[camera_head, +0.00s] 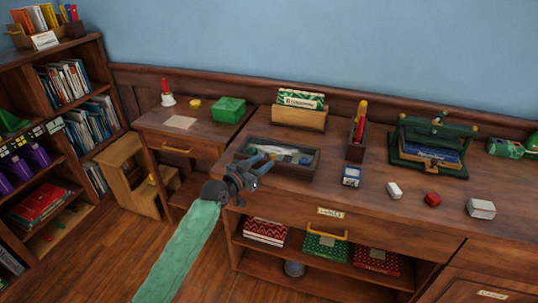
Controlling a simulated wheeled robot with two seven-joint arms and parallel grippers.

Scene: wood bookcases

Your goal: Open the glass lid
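A dark wooden display box (308,172) stands on the counter near its left end. Its top looks glazed, and small light and blue items show inside. The glass lid appears to lie flat on the box, but its edges are hard to make out. My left gripper (258,172) is at the front left corner of the box, over the counter's front edge, and hides that corner. Its fingers are small and dark against the box, so I cannot tell their gap or whether they touch the lid. My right gripper is not in view.
Behind the box is a wooden card holder (298,117); to its right are a pencil holder (357,140) and a small blue-and-white box (351,176). A green stand (430,146) is farther right. A lower desk (187,128) with a green box (228,110) is left.

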